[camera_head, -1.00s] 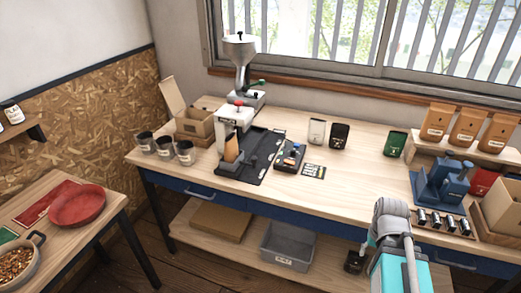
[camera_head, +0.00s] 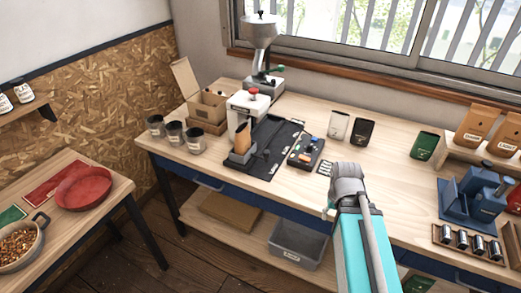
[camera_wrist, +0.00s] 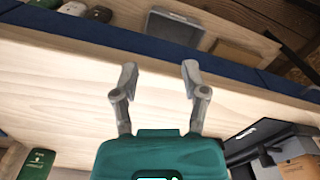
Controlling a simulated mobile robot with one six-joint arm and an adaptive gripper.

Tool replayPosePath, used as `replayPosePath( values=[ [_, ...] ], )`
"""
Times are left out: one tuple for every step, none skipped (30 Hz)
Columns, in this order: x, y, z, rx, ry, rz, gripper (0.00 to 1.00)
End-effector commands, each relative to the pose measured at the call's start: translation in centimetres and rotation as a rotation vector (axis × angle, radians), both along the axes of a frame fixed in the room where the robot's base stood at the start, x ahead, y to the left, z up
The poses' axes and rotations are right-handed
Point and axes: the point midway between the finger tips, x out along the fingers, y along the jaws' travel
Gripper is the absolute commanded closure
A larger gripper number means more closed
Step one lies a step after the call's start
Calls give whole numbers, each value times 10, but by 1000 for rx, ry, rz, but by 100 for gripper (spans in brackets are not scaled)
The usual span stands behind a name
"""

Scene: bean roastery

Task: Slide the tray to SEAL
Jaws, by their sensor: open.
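A small dark grey tray (camera_head: 238,159) holding an upright brown pouch (camera_head: 243,139) sits at the left part of a black rail board (camera_head: 268,160), beside the white machine with a red knob (camera_head: 246,102). White markings on the board are too small to read, so I cannot tell which is SEAL. The board shows in the wrist view (camera_wrist: 262,137) at lower right, with the pouch (camera_wrist: 298,168). My gripper (camera_wrist: 159,72) is open and empty over the bench's front edge, apart from the tray. In the head view, my arm's end is right of the board and hides the fingers.
A control box with coloured buttons (camera_head: 305,151) stands right of the board. White, black and green (camera_head: 424,146) pouches stand behind. The bench top (camera_head: 385,190) is clear at centre right.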

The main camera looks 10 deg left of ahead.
Motion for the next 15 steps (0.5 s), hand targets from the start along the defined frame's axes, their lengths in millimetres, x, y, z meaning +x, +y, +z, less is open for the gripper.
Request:
replayPosePath(
  values=[
    [0, 0, 0, 0, 0, 0, 43],
    [0, 0, 0, 0, 0, 0, 43],
    [0, 0, 0, 0, 0, 0, 43],
    [0, 0, 0, 0, 0, 0, 43],
    [0, 0, 0, 0, 0, 0, 43],
    [0, 0, 0, 0, 0, 0, 43],
    [0, 0, 0, 0, 0, 0, 43],
    [0, 0, 0, 0, 0, 0, 43],
    [0, 0, 0, 0, 0, 0, 43],
    [0, 0, 0, 0, 0, 0, 43],
    [0, 0, 0, 0, 0, 0, 39],
    [0, 0, 0, 0, 0, 0, 32],
    [1, 0, 1, 0, 0, 1, 26],
    [2, 1, 1, 0, 0, 2, 23],
    [4, 2, 2, 0, 0, 4, 23]
  ],
)
